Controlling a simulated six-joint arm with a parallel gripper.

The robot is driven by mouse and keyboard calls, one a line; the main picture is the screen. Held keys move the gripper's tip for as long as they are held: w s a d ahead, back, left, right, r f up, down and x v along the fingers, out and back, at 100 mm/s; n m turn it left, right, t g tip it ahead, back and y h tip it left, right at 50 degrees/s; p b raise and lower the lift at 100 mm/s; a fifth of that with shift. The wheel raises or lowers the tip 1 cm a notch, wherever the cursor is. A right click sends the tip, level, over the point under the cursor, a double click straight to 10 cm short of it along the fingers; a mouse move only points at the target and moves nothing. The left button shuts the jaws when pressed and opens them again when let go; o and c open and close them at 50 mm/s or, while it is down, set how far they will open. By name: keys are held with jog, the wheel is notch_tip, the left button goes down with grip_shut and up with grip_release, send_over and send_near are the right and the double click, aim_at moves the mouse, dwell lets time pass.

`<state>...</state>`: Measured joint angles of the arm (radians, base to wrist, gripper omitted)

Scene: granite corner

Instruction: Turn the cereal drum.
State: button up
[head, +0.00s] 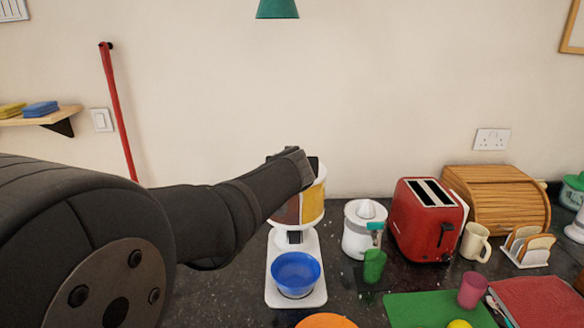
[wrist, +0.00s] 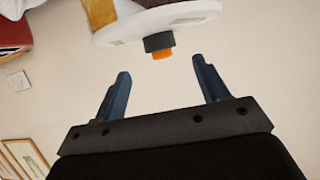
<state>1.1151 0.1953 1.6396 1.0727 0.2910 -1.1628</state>
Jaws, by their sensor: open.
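The cereal drum (head: 313,203), with brown and yellow sections and a white rim, sits on a white stand (head: 277,250). A blue bowl (head: 296,270) rests on the stand's base below it. My gripper (head: 306,160) is at the drum's upper part and hides some of it. In the wrist view my gripper (wrist: 160,67) is open and empty. Past its fingertips are the drum's white face (wrist: 115,32) and a dark knob (wrist: 158,42) with an orange tip (wrist: 163,54). The knob lines up with the gap between the fingers, apart from both.
A white juicer (head: 358,238), green cup (head: 374,266) and red toaster (head: 425,222) stand to the right. Farther right are a cream mug (head: 475,243), toast rack (head: 528,247) and wooden bread bin (head: 500,200). A green board (head: 430,310) lies in front. A green lamp (head: 277,9) hangs above.

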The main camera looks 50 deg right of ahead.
jog(key=v, duration=0.9)
jog(key=shift+r, duration=0.15)
jog(key=shift+s+a, duration=0.1)
jog(key=shift+a, duration=0.05)
jog(key=s+d+n+t+y, duration=0.3)
jog(key=s+d+n+y, duration=0.25)
jog(key=d, duration=0.25)
jog(key=shift+n+t+y, duration=0.25)
jog(key=shift+t, duration=0.15)
jog(key=x, duration=1.8)
jog(key=shift+a, duration=0.15)
jog(key=shift+c, duration=0.4)
jog(key=c, duration=1.3)
